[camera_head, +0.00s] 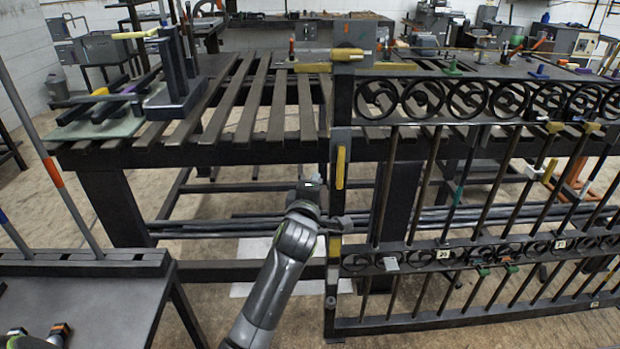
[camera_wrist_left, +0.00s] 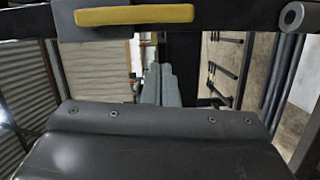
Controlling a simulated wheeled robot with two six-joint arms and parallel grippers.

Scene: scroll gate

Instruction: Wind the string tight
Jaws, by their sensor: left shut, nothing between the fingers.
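I cannot make out any string or winding part in either view. My left gripper (camera_head: 311,190) is shut and empty, just left of the gate's dark upright post, below the front edge of the slatted table. In the left wrist view its closed grey fingers (camera_wrist_left: 160,86) point away from me. A yellow handle (camera_head: 340,167) is fixed upright on the post, close to the gripper. A yellow bar, likely the same handle (camera_wrist_left: 135,15), crosses the top of the wrist view. The scroll gate (camera_head: 450,250) has dark bars and rows of scrolls.
The slatted table (camera_head: 200,155) fills the middle, with a dark clamp-like device (camera_head: 175,105) at its left and a grey block (camera_head: 305,57) behind. A low dark bench (camera_head: 80,290) stands at front left. Dark rods (camera_head: 250,222) lie under the table.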

